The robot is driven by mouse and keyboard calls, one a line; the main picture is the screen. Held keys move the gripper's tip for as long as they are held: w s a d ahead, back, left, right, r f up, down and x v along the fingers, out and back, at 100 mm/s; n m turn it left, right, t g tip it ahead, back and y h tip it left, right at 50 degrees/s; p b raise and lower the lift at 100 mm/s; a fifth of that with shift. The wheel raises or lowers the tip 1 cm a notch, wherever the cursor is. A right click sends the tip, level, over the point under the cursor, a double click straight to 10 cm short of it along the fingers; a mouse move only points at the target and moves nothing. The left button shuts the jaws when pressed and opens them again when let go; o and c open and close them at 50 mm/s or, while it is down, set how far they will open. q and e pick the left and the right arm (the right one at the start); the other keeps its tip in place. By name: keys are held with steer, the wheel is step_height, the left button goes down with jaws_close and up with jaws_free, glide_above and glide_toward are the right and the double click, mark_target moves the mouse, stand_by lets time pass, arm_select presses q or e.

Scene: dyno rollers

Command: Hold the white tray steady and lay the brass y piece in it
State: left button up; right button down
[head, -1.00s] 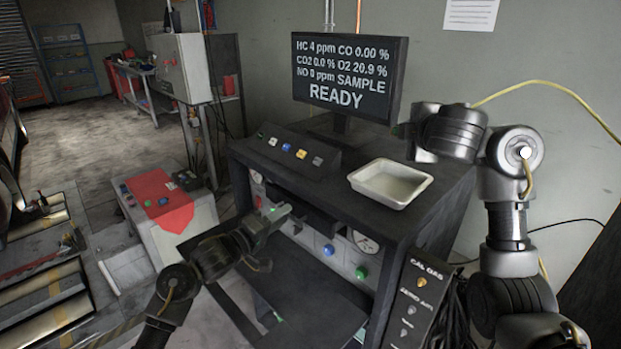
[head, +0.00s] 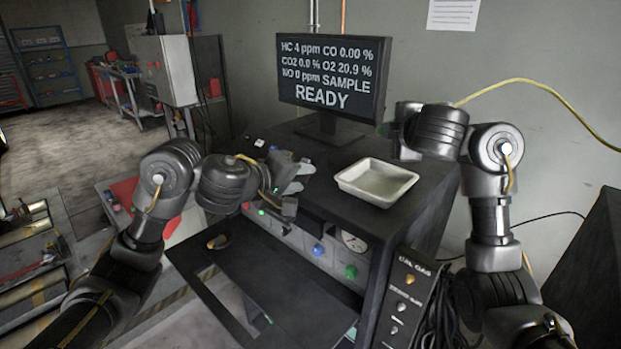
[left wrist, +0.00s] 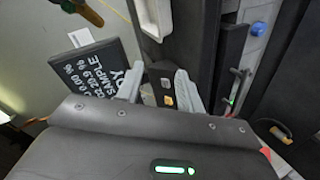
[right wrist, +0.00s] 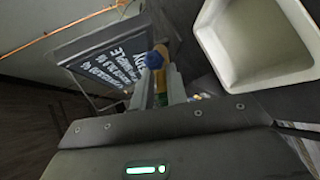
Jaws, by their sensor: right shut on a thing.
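The white tray (head: 376,182) sits on top of the dark analyser cabinet, and looks empty. It also shows in the left wrist view (left wrist: 153,16) and in the right wrist view (right wrist: 262,40). My right gripper (right wrist: 160,84) is shut on the brass y piece (right wrist: 159,88), which has a blue end; the fingers hide part of it. In the head view the right hand is behind the tray, beside the monitor. My left gripper (head: 290,186) is open and empty, left of the tray and apart from it. Its spread fingers show in the left wrist view (left wrist: 160,90).
The monitor (head: 330,75) stands behind the tray. A button panel (left wrist: 164,90) lies between the left fingers in the left wrist view. A dark shelf (head: 275,290) juts out below, with a small yellow-and-black thing (head: 219,241) on or above it.

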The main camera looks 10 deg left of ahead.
arm_select(q)
steer(key=x, duration=1.1)
steer(key=shift+w+d+f, duration=0.2)
steer(key=shift+w, duration=0.05)
jaws_close()
steer(key=shift+a, duration=0.1)
arm_select(e)
steer(key=s+a+r+n+g+y, duration=0.1)
steer(key=s+a+n+g+y, duration=0.1)
steer(key=a+n+g+y, duration=0.45)
steer(key=s+d+f+n+g+y, duration=0.3)
steer(key=s+d+f+n, duration=0.2)
steer(key=d, duration=0.5)
steer(key=shift+s+d+f+n, duration=0.3)
steer(key=shift+s+f+n, duration=0.05)
steer(key=shift+f+n, duration=0.55)
